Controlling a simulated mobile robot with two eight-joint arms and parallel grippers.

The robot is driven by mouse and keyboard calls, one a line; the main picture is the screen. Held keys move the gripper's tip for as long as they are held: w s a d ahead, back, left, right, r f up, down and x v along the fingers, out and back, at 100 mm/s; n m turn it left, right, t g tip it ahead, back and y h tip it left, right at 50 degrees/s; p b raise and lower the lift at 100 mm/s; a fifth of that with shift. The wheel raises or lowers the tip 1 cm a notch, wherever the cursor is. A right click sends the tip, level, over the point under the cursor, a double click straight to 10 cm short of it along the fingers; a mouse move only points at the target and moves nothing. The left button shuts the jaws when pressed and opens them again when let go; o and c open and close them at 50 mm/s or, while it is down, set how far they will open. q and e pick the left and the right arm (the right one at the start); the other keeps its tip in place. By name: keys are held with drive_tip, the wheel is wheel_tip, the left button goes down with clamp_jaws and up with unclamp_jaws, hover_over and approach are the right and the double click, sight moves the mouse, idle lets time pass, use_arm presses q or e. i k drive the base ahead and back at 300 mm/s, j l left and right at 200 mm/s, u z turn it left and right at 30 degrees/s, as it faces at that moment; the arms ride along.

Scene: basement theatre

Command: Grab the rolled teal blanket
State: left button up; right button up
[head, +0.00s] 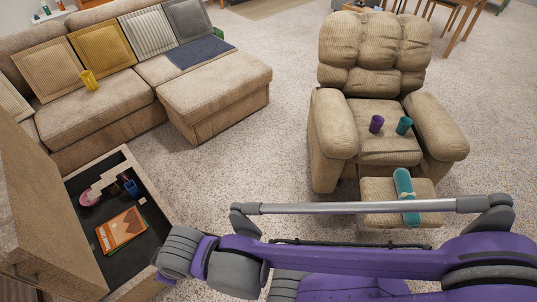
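A long teal roll (403,181), which looks like the rolled blanket, lies lengthwise on the footrest (375,190) of the beige recliner. It has a pale band near its middle, and the grey bar of my arm crosses in front of part of it. A purple and grey arm of mine spans the lower right of the head view. Neither of my grippers shows, so I cannot see their fingers. I see nothing holding the roll.
The recliner (375,75) holds a small purple cylinder (376,124) and a small teal cylinder (404,126) on its seat. A beige sectional sofa (215,95) stands at left. An open storage compartment (85,240) at lower left holds books (121,232). Carpet (265,150) between is clear.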

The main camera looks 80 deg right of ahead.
sight(403, 182)
drive_tip(key=z, duration=4.1)
drive_tip(key=i+l+u, duration=0.1)
drive_tip(key=i+l, duration=0.2)
drive_tip(key=i+l+u, duration=0.1)
drive_tip(key=i+l, duration=0.2)
drive_tip(key=i+l+u, duration=0.1)
drive_tip(key=i+l, duration=0.15)
drive_tip(key=i+l+u, duration=0.15)
drive_tip(key=l, duration=0.35)
drive_tip(key=i+l+u, duration=0.1)
drive_tip(key=i+l, duration=0.25)
drive_tip(key=i+l+u, duration=0.1)
drive_tip(key=l, duration=0.35)
drive_tip(key=i, duration=0.1)
